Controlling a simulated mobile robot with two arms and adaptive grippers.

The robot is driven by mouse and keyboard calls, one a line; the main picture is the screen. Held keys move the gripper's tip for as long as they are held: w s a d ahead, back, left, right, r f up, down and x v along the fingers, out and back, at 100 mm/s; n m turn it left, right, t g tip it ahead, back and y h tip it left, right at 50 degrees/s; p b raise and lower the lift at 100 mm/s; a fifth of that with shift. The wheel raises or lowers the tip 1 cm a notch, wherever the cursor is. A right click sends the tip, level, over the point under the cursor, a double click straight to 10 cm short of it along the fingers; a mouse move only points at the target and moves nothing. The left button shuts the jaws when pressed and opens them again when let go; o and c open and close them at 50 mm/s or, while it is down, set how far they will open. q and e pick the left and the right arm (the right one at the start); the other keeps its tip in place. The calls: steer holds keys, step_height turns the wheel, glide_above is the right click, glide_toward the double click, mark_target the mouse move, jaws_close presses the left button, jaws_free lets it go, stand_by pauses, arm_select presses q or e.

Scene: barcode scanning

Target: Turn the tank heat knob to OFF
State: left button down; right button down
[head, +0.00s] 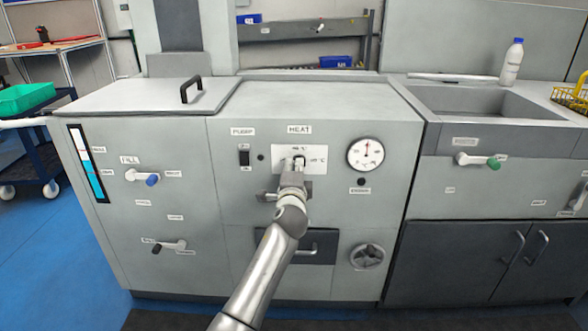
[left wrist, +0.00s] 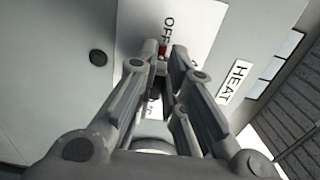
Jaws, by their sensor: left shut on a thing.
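The heat knob (head: 299,161) is a small dark knob on a white plate (head: 318,155) under the HEAT label (head: 299,129). My left gripper (head: 294,170) is shut on it and hides most of it. In the left wrist view the fingers of my left gripper (left wrist: 161,68) close around the knob, with a small red mark (left wrist: 162,49) between the fingertips. The red mark is right beside the printed word OFF (left wrist: 169,35). The knob's body is largely hidden there. My right gripper is not in view.
A black switch (head: 244,158) is left of the plate and a round gauge (head: 365,154) is to its right. A drawer handle (head: 306,250) and a handwheel (head: 367,256) are below. A sink (head: 480,103) is at the right.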

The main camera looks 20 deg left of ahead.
arm_select(q)
steer(key=shift+f, duration=0.15)
steer(key=c, duration=1.5)
jaws_free()
steer(key=shift+s, duration=0.15)
steer(key=v, duration=1.1)
steer(key=shift+s+d, duration=0.2)
steer(key=shift+s, duration=0.15)
